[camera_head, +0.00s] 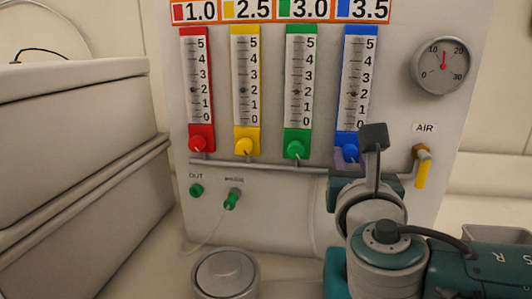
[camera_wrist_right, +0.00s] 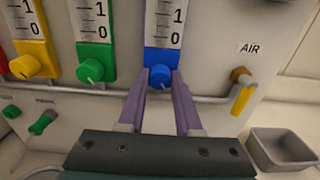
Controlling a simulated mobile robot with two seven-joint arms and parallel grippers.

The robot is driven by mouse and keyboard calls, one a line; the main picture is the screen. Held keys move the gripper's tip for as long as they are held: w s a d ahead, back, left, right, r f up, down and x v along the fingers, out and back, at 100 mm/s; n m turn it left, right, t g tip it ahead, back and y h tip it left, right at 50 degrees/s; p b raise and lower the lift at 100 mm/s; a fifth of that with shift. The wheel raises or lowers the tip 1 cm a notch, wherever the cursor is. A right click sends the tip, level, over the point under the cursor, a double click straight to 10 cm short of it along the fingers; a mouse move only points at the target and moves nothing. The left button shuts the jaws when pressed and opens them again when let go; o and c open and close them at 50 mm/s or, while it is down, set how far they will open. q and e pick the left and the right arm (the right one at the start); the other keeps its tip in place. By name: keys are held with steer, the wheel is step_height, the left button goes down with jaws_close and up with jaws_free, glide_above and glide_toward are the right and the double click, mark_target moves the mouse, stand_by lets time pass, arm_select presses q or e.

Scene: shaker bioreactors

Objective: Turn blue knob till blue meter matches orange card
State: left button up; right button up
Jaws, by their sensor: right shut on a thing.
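The blue meter (camera_head: 355,85) is the rightmost of the upright gauges on the panel, with a 0 to 5 scale. Its dark float looks to be near 2. The orange-edged card (camera_head: 363,10) above it reads 3.5. The blue knob (camera_wrist_right: 160,77) is at the meter's foot. My right gripper (camera_wrist_right: 161,80) has its purple fingers on either side of the knob and is shut on it. In the head view my right arm partly covers the knob (camera_head: 349,144). My left gripper is not in view.
Red (camera_head: 201,139), yellow (camera_head: 244,146) and green (camera_head: 296,149) knobs sit to the left. A yellow AIR valve handle (camera_wrist_right: 243,99) is to the right, above a grey tray (camera_wrist_right: 283,150). A round dial (camera_head: 441,65) is at upper right. A grey pipe runs below the meters.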

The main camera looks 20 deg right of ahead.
jaws_close()
steer(key=m+b, duration=0.1)
steer(key=m, duration=0.4)
steer(key=shift+f+m+b, duration=0.1)
steer(key=shift+m+b, duration=0.25)
steer(key=shift+m, duration=0.05)
steer(key=m+b, duration=0.2)
steer(key=m, duration=0.2)
steer(key=m+b, duration=0.3)
steer(key=m, duration=0.3)
steer(key=shift+a+m+b, duration=0.1)
steer(key=shift+m+b, duration=0.2)
steer(key=shift+m, duration=0.1)
steer(key=m+b, duration=0.2)
steer(key=m, duration=0.2)
steer(key=shift+m, duration=0.4)
steer(key=shift+r, duration=0.25)
